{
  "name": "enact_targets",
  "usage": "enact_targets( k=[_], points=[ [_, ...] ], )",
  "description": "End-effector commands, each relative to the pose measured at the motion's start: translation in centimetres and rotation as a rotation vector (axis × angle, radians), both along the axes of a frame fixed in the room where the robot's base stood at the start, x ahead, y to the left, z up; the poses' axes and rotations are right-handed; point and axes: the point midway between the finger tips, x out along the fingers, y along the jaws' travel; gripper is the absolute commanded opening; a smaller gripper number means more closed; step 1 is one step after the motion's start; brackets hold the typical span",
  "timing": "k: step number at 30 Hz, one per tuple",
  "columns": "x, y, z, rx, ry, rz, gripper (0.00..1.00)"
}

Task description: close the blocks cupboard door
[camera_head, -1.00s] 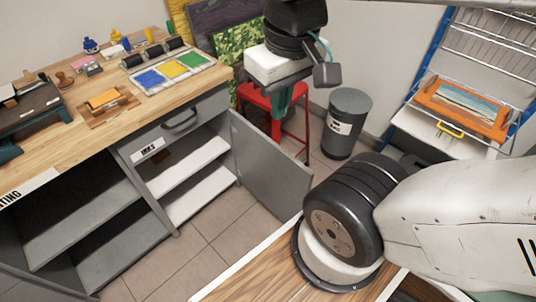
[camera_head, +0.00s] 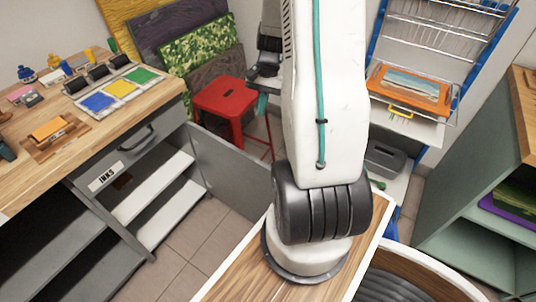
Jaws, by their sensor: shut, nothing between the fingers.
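A grey cupboard door (camera_head: 228,174) stands wide open at the right end of the wooden-topped workbench, under the drawer labelled INKS (camera_head: 128,155). The open cupboard shows white shelves (camera_head: 153,188) inside. No label reading "blocks" can be seen. My gripper (camera_head: 262,103) shows only in part, left of my white arm link, with its teal fingers pointing down. It is shut and empty, in front of the red stool from this view and apart from the door. The door's right end is close to my base's wooden top in the picture; its lower edge is partly hidden.
The red stool (camera_head: 224,106) stands behind the door, before leaning boards (camera_head: 200,55). Ink pads and rollers lie on the workbench top (camera_head: 62,158). A drying rack (camera_head: 440,40) and a green cabinet (camera_head: 470,190) are at right. Tiled floor (camera_head: 190,235) is open before the cupboard.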

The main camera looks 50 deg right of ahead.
Motion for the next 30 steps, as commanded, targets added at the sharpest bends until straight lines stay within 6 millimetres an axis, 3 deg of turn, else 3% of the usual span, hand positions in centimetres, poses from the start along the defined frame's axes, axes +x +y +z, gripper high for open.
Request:
enact_targets(
  k=[1,6,11,17,27,30],
  points=[
    [-0.9,-1.7,-2.4,0.022,0.021,-0.068,0.0],
    [-3.1,-5.1,-7.7,0.056,0.056,-0.224,0.0],
    [-4.1,-6.2,-10.0,0.07,0.071,-0.288,0.0],
    [-4.3,-5.5,-12.1,0.074,0.075,-0.294,0.0],
    [-4.3,-2.7,-18.8,0.074,0.075,-0.291,0.0],
    [-4.3,-1.5,-19.5,0.072,0.073,-0.29,0.0]
  ],
)
